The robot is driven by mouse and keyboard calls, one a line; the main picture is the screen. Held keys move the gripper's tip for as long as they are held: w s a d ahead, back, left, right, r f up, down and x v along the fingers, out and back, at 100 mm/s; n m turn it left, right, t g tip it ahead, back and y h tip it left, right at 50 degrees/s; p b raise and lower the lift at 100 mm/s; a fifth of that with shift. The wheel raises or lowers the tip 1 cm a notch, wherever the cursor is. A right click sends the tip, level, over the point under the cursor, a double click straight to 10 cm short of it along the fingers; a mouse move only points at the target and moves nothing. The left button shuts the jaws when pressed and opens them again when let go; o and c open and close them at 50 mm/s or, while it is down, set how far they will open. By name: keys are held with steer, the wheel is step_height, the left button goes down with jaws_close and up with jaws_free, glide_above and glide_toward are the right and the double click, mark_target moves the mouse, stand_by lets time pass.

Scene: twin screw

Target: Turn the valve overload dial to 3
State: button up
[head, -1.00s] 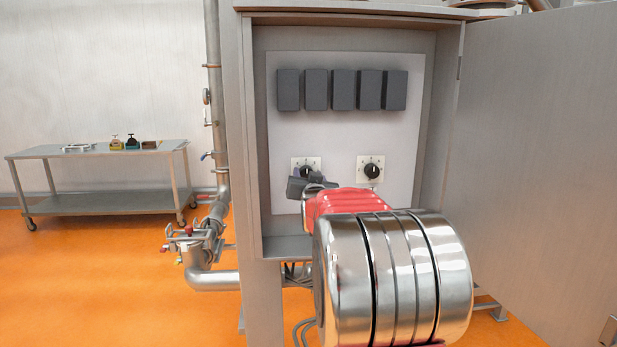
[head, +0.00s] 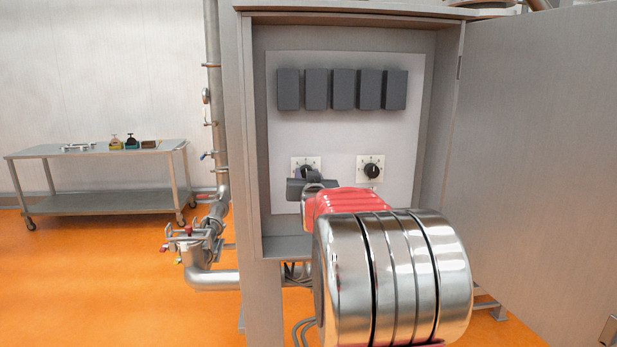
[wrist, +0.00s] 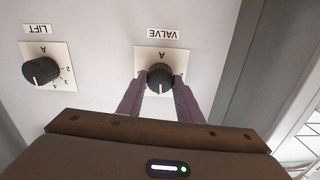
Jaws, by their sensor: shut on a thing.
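The valve dial is a round black knob (wrist: 160,76) on a pale square plate under a VALVE label (wrist: 163,33), which appears upside down in the wrist view. My gripper (wrist: 160,83) has one finger on each side of this knob and is shut on it. The fingers cover parts of the plate, and I cannot read the dial's setting. In the head view, the valve dial plate (head: 298,161) is the left of two, partly hidden by my gripper (head: 306,177).
The lift dial (wrist: 41,71) is beside it, at right in the head view (head: 371,170). Several dark boxes (head: 343,90) sit above on the panel. The cabinet wall (head: 254,130) and open door (head: 540,150) flank the panel. A metal table (head: 100,152) stands far left.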

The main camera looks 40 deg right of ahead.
steer(key=shift+f+n, duration=0.2)
steer(key=shift+n, duration=3.6)
steer(key=o, duration=1)
steer(key=shift+r, duration=0.1)
steer(key=shift+o, duration=0.2)
steer(key=shift+a, duration=0.1)
steer(key=v, duration=1.3)
steer(key=shift+s+a, duration=0.25)
steer(key=shift+s, duration=0.05)
